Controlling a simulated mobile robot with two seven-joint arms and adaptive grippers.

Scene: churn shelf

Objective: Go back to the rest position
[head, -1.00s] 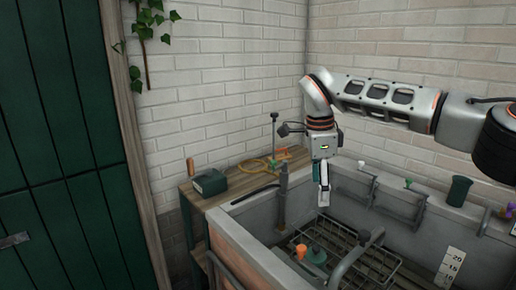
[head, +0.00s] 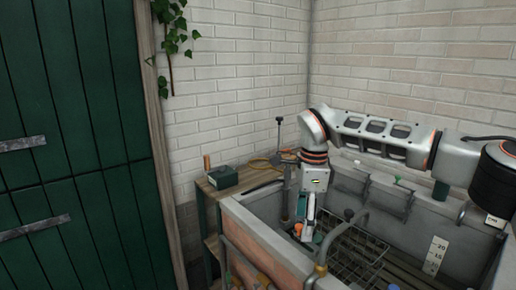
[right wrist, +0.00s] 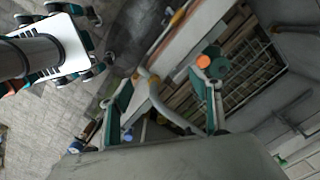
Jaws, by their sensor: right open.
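My right gripper (head: 304,228) hangs fingers down over the left part of the grey trough in the head view. It is open, with nothing seen between its fingers. In the right wrist view its two fingers (right wrist: 163,88) stand well apart. An orange-topped green item (right wrist: 204,62) shows just beyond the tip of the right-hand finger; whether they touch cannot be told. In the head view this item is mostly hidden by the gripper.
The stone trough (head: 252,228) has a curved tap pipe (head: 343,232) and a wire rack (head: 357,255) close to the gripper. A wooden shelf with a dark green box (head: 223,177) stands at the back left. A green door (head: 75,150) is at left. Brick walls close the corner.

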